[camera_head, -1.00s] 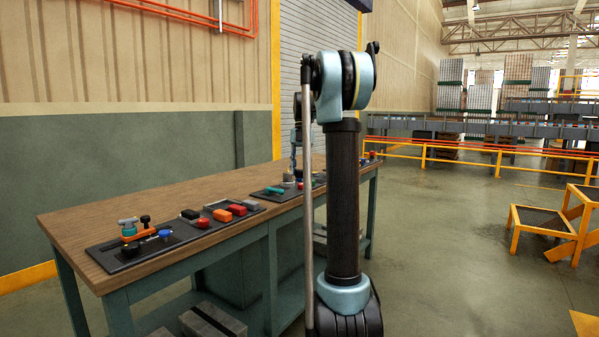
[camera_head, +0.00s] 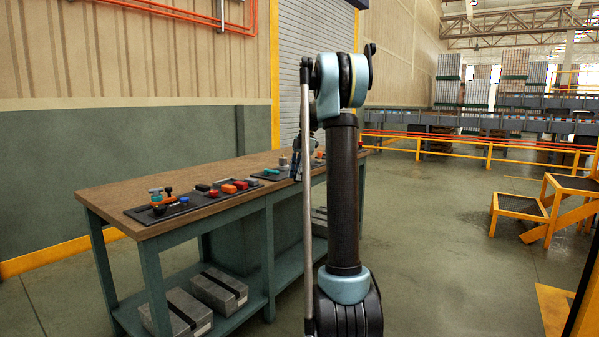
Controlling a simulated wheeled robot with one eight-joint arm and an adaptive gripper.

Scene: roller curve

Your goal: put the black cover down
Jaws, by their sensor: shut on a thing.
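My gripper (camera_head: 296,165) shows only as a small dark and blue-grey part just left of my upright arm, over the far part of the workbench (camera_head: 125,190). My arm hides most of it. It is shut, and the black cover in it cannot be made out clearly at this size. I cannot tell whether the cover touches the bench. Below and left of the gripper is a dark panel (camera_head: 258,175) with a teal piece (camera_head: 271,171) and a grey cylinder (camera_head: 283,162).
A nearer dark panel (camera_head: 140,216) holds orange, red and blue parts. Grey boxes (camera_head: 218,290) with black bands lie on the bench's lower shelf. Yellow steps (camera_head: 520,204) stand at the right, before a yellow rail (camera_head: 455,148). The floor between is clear.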

